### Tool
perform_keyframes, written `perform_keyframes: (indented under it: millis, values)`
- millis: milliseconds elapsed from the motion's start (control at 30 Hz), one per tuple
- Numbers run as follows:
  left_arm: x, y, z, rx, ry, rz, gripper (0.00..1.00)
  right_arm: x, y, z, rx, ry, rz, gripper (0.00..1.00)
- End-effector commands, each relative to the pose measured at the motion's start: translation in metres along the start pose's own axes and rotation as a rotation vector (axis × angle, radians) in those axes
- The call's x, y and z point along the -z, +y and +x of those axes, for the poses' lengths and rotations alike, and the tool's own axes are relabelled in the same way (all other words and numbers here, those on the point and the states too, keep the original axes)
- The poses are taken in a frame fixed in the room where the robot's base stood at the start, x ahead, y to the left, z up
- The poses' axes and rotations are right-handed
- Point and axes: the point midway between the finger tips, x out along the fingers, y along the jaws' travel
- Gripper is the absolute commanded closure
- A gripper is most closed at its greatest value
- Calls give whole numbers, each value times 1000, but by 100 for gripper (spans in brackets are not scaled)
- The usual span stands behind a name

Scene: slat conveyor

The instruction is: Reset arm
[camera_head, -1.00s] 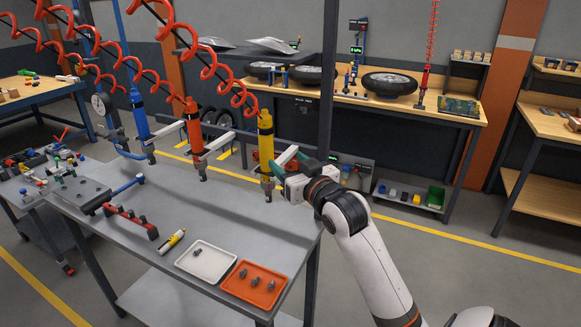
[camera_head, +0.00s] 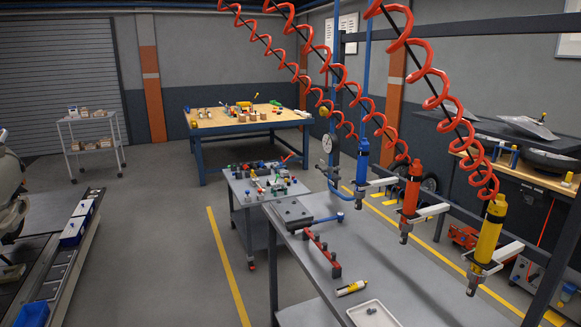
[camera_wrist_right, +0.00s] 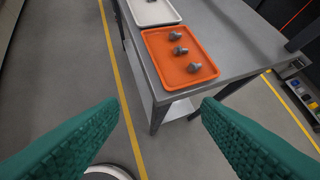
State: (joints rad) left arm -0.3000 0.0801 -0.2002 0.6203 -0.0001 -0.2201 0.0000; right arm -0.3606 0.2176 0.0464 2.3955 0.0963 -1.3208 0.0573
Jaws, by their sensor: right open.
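My right gripper (camera_wrist_right: 158,125) shows in the right wrist view as two green ribbed fingers spread wide apart with nothing between them. It is above the floor, in front of the grey workbench's near corner. Neither arm shows in the head view now, and my left gripper is out of sight. The orange tray (camera_wrist_right: 166,83) holds 3 small grey metal parts (camera_wrist_right: 194,67) on the bench. The white tray (camera_wrist_right: 160,22) lies beyond it, and its edge also shows in the head view (camera_head: 351,314).
Red, blue and yellow tools hang on coiled hoses over the grey workbench (camera_head: 385,262); the yellow tool (camera_head: 488,232) is nearest. A parts cart (camera_head: 262,186) stands behind. A conveyor (camera_head: 60,262) is at the left. Open floor (camera_head: 170,250) lies between.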

Motion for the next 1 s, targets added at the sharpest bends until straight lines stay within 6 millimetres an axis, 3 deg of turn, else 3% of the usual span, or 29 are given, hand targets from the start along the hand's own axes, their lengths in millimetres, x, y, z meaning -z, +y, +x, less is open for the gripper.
perform_keyframes:
  millis: [33,100,367,400,567,767,867,1000]
  values:
    - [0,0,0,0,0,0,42,23,14,-4,-21,66,-13,42]
    - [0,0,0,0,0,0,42,49,30,-10,-43,148,-31,42]
    - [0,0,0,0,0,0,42,130,78,-48,-129,416,-88,42]
    - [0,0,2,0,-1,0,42,133,77,-30,-122,411,-88,42]
    - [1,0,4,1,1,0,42,156,82,12,-124,426,-90,42]
    - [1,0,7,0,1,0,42,200,90,71,-129,454,-95,42]
    - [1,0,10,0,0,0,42,235,95,104,-132,473,-99,42]
    - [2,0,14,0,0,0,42,296,101,148,-135,502,-105,42]
